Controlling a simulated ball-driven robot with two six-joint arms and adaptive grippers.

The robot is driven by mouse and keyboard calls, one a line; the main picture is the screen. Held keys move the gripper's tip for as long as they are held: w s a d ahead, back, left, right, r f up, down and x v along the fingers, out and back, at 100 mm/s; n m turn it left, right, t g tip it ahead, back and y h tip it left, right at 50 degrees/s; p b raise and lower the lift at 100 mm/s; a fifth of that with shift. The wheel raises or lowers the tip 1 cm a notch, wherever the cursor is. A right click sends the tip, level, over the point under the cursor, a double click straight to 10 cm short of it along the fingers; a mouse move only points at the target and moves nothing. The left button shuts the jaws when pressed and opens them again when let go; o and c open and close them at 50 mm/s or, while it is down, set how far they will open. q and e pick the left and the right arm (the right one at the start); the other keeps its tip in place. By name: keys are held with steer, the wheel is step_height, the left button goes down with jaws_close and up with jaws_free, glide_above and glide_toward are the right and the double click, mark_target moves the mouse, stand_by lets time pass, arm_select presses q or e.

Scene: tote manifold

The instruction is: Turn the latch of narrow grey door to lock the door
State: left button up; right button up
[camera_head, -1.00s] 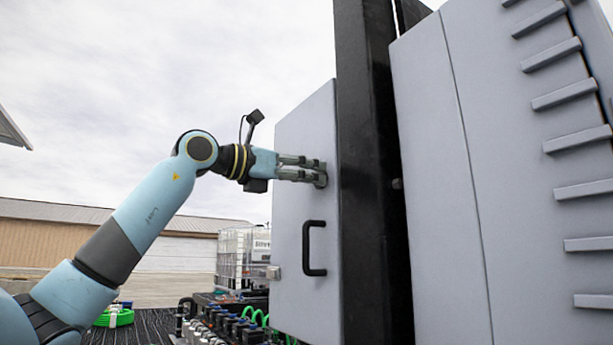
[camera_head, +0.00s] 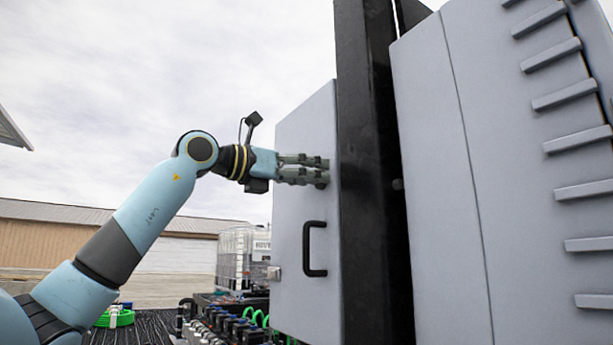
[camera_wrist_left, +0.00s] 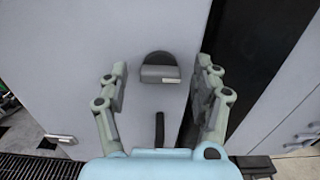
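The narrow grey door (camera_head: 298,130) stands upright and looks closed against a black post. Its latch (camera_wrist_left: 160,73) shows in the left wrist view as a grey tab lying level on a dark round base. My left gripper (camera_head: 318,170) is at the upper right part of the door, above the handle. In the left wrist view the gripper (camera_wrist_left: 162,85) is open, with one finger on each side of the latch and a gap to it on both sides. In the head view the fingers largely hide the latch. My right gripper is not in view.
A black bar handle (camera_head: 308,250) sits on the door below the latch. The black post (camera_head: 370,180) runs along the door's right edge, with a large grey cabinet (camera_head: 430,170) beyond it. Hoses and fittings (camera_head: 230,320) lie low at the door's left.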

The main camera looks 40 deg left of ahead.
arm_select(q)
steer(key=shift+s, duration=0.1)
steer(key=v, duration=0.7)
stand_by(0.5)
steer(key=shift+s, duration=0.1)
stand_by(0.4)
